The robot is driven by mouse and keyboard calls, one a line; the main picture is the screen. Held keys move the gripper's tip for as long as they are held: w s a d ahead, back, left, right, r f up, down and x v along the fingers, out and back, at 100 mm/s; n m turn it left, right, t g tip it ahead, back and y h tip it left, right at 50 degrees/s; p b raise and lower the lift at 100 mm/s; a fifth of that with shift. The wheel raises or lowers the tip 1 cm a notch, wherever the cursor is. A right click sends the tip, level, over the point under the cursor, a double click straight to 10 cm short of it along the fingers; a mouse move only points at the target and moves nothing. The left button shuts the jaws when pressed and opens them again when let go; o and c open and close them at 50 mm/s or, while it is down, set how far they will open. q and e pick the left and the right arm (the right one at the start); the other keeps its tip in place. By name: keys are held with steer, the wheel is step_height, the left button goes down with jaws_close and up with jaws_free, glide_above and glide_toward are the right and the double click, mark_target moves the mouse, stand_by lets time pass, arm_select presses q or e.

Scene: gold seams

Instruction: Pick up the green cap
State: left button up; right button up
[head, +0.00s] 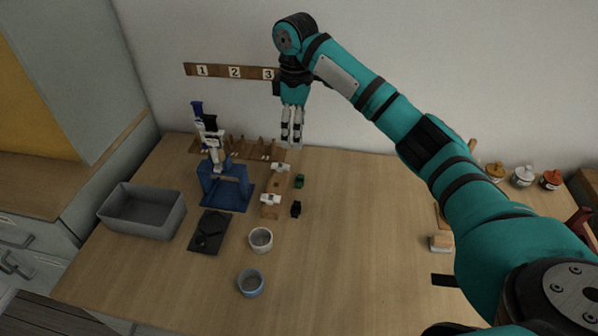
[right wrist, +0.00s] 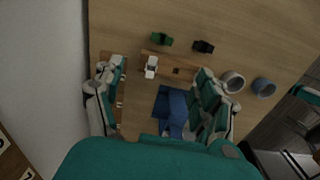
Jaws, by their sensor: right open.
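The small green cap (head: 299,181) lies on the wooden table right of the wooden piece with white fittings. It also shows in the right wrist view (right wrist: 161,39), near the top, beside a black cap (right wrist: 203,46). In the head view that black cap (head: 296,209) lies nearer the front. My right gripper (head: 291,142) hangs fingers down, above and behind the green cap. It is open and empty, and its spread fingers show in the right wrist view (right wrist: 160,70). My left gripper is not in view.
A blue stand (head: 224,190) with a blue-and-white device is left of the caps. A grey bin (head: 142,212) and a dark plate (head: 210,232) are farther left. A white cup (head: 261,240) and a blue-grey cup (head: 250,283) stand in front. The table's middle right is clear.

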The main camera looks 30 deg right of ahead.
glide_above(298, 177)
steer(key=s, duration=0.1)
steer(key=f, duration=1)
steer(key=shift+a+f+p, duration=0.3)
steer(key=shift+a+f, duration=0.05)
steer(key=shift+a, duration=0.05)
step_height(298, 177, down, 5)
steer(key=shift+d+f+p, duration=0.1)
steer(key=shift+d+p, duration=0.05)
steer(key=shift+p, duration=0.15)
steer(key=shift+c, duration=0.3)
steer(key=c, duration=0.8)
